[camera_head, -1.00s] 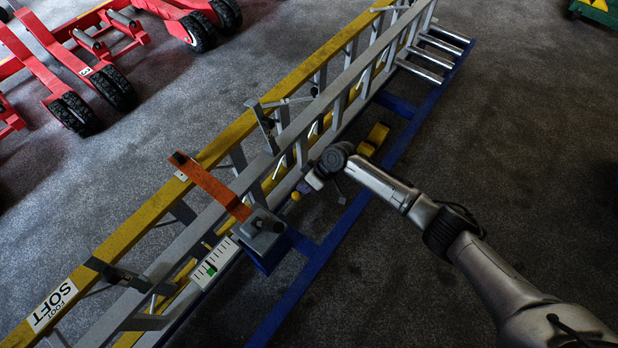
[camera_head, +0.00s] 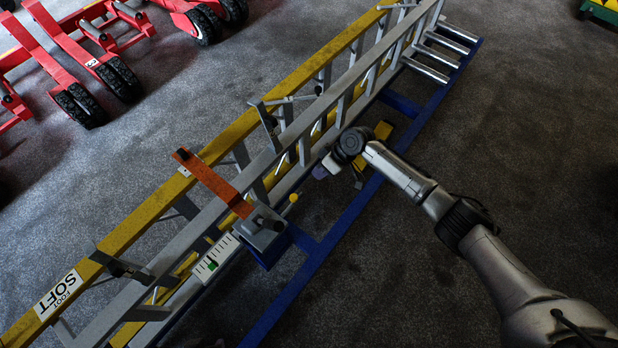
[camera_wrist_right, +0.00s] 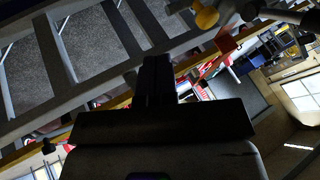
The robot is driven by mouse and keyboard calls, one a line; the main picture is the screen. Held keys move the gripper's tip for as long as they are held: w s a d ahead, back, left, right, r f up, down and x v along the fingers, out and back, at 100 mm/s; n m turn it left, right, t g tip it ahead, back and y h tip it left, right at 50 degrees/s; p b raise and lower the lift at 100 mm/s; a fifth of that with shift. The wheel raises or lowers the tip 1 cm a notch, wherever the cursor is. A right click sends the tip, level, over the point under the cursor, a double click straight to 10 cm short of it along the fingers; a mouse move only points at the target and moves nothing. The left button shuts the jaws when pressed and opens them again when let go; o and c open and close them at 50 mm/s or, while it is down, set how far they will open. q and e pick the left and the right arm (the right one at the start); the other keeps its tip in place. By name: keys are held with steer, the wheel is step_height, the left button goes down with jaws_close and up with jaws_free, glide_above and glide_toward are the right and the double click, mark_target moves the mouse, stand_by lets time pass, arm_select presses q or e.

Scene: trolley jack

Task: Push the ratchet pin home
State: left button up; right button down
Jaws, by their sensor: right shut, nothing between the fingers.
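The ratchet pin seems to be the small piece with the round yellow knob (camera_head: 293,197) just right of the grey block (camera_head: 264,228) at the foot of the orange lever (camera_head: 213,182). A yellow knob also shows at the top of the right wrist view (camera_wrist_right: 207,18). My right gripper (camera_head: 320,171) is shut and empty, up and right of the knob, with a visible gap between them. In the right wrist view its dark fingers (camera_wrist_right: 156,76) are together, with the knob beyond them to the right. How deep the pin sits is hidden. My left gripper is out of view.
Yellow and grey ladders (camera_head: 150,208) lie along the blue frame (camera_head: 336,232) beside the block. Red wheeled trolleys (camera_head: 90,75) stand top left. The floor at lower right is clear, apart from my arm.

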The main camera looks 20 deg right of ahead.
steer(key=v, duration=0.1)
steer(key=p+v, duration=0.1)
steer(key=v, duration=0.3)
steer(key=shift+s+r, duration=0.3)
stand_by(0.4)
